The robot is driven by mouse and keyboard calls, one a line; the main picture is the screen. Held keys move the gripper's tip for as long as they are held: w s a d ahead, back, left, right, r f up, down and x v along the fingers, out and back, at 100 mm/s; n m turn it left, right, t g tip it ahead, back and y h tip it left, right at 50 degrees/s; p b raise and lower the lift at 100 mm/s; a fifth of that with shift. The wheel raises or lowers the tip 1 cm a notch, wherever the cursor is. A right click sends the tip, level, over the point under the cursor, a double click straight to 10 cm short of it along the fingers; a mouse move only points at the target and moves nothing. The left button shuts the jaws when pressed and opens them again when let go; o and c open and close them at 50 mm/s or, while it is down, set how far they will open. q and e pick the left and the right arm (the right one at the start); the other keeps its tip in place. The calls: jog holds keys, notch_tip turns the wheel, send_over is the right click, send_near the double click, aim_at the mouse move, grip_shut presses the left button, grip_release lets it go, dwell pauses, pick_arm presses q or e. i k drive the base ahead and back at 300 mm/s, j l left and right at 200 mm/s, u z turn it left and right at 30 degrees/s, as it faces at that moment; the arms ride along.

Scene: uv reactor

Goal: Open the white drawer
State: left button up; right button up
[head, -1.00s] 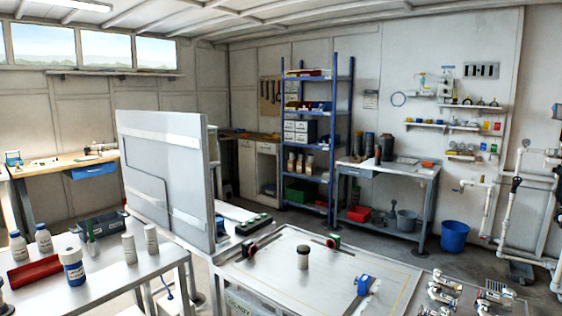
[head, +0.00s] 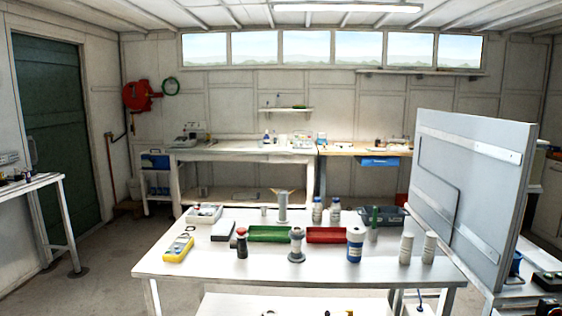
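I cannot make out a white drawer in the head view. A blue drawer or bin (head: 380,161) hangs under the wooden-topped bench (head: 345,150) at the back. Neither of my grippers is in view.
A white table (head: 330,277) with bottles, a green tray (head: 270,234), a red tray (head: 328,235) and a yellow device (head: 178,248) stands in front of me. A large grey panel (head: 475,170) rises at the right. Open floor (head: 105,285) lies to the left, before a green door (head: 58,140).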

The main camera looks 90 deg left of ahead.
aim_at(273, 158)
jog(key=u, duration=2.8)
jog(key=i+j+u, duration=1.35)
jog(key=i+u, duration=0.85)
jog(key=i+l+z, duration=0.1)
jog(key=i+z, duration=0.4)
jog(key=i+j+z, duration=0.1)
jog(key=i+z, duration=0.35)
jog(key=i+j+z, duration=0.35)
jog(key=i+z, duration=0.15)
jog(key=i, duration=0.15)
jog(key=i+l+z, duration=0.15)
jog(key=i+z, duration=0.25)
jog(key=i, duration=0.45)
jog(key=i+j+z, duration=0.1)
jog(key=i+z, duration=0.3)
jog(key=i, duration=0.4)
jog(key=i+z, duration=0.3)
jog(key=i, duration=0.25)
jog(key=i+z, duration=0.25)
jog(key=i, duration=0.35)
jog(key=i+j+z, duration=0.3)
jog(key=i, duration=0.2)
jog(key=i+l+u, duration=0.3)
jog(key=i+l, duration=1.05)
